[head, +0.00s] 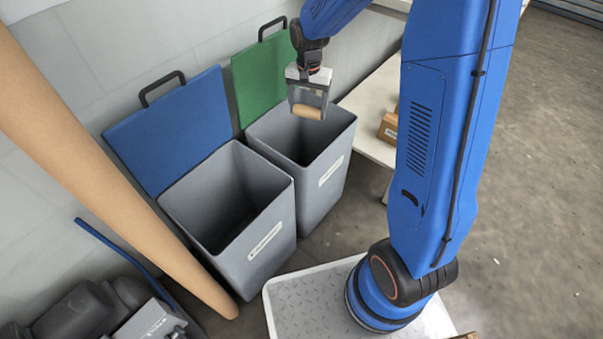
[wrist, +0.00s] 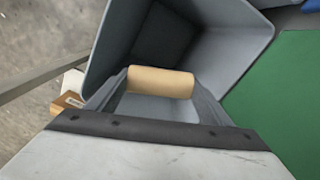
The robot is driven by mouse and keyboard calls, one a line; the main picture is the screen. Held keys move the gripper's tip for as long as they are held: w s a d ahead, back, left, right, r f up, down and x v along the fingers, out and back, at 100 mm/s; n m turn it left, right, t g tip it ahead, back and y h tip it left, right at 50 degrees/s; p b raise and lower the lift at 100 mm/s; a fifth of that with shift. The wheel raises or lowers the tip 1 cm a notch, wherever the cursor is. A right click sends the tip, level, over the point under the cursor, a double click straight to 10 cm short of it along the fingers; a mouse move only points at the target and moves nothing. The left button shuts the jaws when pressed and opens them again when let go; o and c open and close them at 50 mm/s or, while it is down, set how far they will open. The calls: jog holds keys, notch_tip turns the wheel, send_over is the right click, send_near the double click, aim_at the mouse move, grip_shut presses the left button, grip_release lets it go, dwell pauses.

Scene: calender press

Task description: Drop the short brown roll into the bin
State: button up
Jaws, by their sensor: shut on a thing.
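A long brown tube (head: 100,165) leans across the left side. A pale table (head: 365,112) with a small brown box (head: 389,127) stands right of the green-lidded bin, partly behind my arm. Dark items lie at the lower left. Open floor is at the right.

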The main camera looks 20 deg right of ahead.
jog(key=shift+f, duration=1.75)
jog(key=o, duration=1.1)
jog(key=shift+r, duration=0.1)
notch_tip(320, 180, up, 17)
jog(key=shift+r, duration=0.15)
